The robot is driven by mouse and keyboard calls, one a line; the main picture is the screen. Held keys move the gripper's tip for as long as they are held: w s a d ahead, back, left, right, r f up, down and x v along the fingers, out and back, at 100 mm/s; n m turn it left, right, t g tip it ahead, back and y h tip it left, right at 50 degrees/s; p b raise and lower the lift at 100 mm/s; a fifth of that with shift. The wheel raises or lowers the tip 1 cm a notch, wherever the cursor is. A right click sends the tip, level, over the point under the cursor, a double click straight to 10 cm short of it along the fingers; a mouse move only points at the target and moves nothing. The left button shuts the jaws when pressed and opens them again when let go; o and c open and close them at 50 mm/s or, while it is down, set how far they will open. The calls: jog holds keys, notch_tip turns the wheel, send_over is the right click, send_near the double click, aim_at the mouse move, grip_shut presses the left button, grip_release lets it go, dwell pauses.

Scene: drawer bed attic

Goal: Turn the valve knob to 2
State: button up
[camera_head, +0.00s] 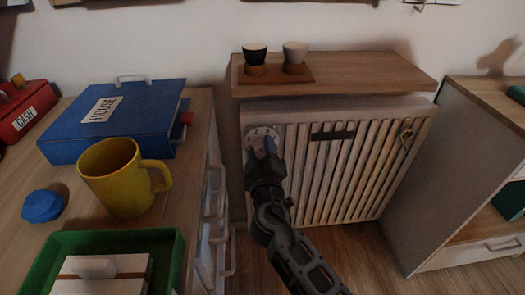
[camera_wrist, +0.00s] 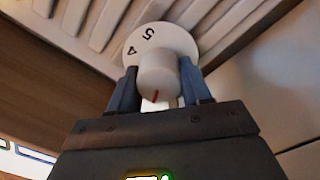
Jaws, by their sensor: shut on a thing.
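The white valve knob (camera_wrist: 157,72) stands out from a round white dial (camera_wrist: 165,38) in the wrist view. The numbers 4 and 5 show on the dial; its other numbers there are hidden. A red mark shows on the knob's near side, facing my gripper's palm; I cannot tell which number it points to. My gripper (camera_wrist: 158,84) is shut on the knob, one blue-grey finger on each side. In the head view the dial (camera_head: 256,134) is at the radiator's upper left, and my gripper (camera_head: 267,150) covers most of the knob.
The slatted radiator cover (camera_head: 345,175) stands under a wooden shelf (camera_head: 350,73) with two cups. A desk (camera_head: 205,112) at left carries a blue box (camera_head: 110,120), a yellow mug (camera_head: 118,180) and a green tray (camera_head: 165,240). A cabinet (camera_head: 435,175) stands right.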

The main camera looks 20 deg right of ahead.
jog(key=shift+a, duration=0.1)
jog(key=o, duration=1)
jog(key=shift+o, duration=0.2)
jog(key=v, duration=0.7)
jog(key=shift+s, duration=0.4)
jog(key=shift+f, duration=0.15)
